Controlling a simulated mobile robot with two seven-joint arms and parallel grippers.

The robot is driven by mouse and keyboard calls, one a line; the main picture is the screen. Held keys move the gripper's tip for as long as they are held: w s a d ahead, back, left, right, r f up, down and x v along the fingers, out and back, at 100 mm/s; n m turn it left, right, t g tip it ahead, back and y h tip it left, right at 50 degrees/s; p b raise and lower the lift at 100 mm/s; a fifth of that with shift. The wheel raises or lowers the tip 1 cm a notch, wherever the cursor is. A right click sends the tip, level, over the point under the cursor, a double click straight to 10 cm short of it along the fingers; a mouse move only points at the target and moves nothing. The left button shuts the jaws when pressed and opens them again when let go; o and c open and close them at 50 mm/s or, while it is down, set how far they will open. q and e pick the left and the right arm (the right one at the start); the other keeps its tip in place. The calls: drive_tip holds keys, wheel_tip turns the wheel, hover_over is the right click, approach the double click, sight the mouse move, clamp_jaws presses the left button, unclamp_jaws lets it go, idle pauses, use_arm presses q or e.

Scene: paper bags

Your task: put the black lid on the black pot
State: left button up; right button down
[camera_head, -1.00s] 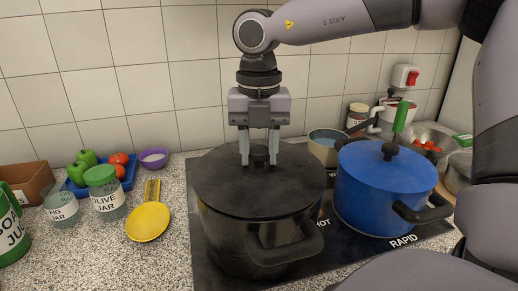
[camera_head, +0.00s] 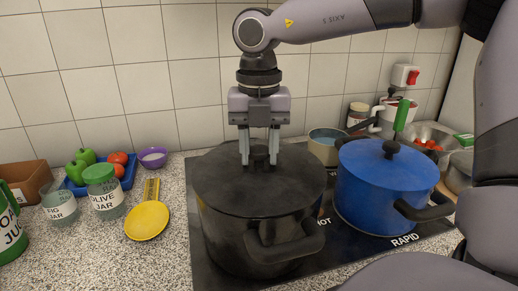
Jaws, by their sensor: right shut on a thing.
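The black pot (camera_head: 258,240) stands on the dark hob in the middle of the head view. The black lid (camera_head: 232,186) lies flat over the pot's mouth, and its edge appears to line up with the rim; I cannot tell whether a small gap remains. My right gripper (camera_head: 259,160) points straight down above the lid's centre. Its two fingers are shut on the lid's knob. My left gripper is not in view.
A blue pot (camera_head: 380,200) with its lid on stands close on the right, a smaller pot (camera_head: 325,146) behind. On the counter at left are a yellow spoon (camera_head: 147,220), jars (camera_head: 104,195) and a blue tray (camera_head: 75,190). The tiled wall is behind.

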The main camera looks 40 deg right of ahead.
drive_tip(key=shift+f+b, duration=0.35)
drive_tip(key=shift+b, duration=0.1)
idle(0.6)
drive_tip(key=shift+c, duration=0.6)
unclamp_jaws()
drive_tip(key=shift+r, duration=0.1)
drive_tip(key=shift+r+p, duration=2.5)
drive_tip(key=shift+r, duration=0.95)
drive_tip(key=shift+f, duration=0.1)
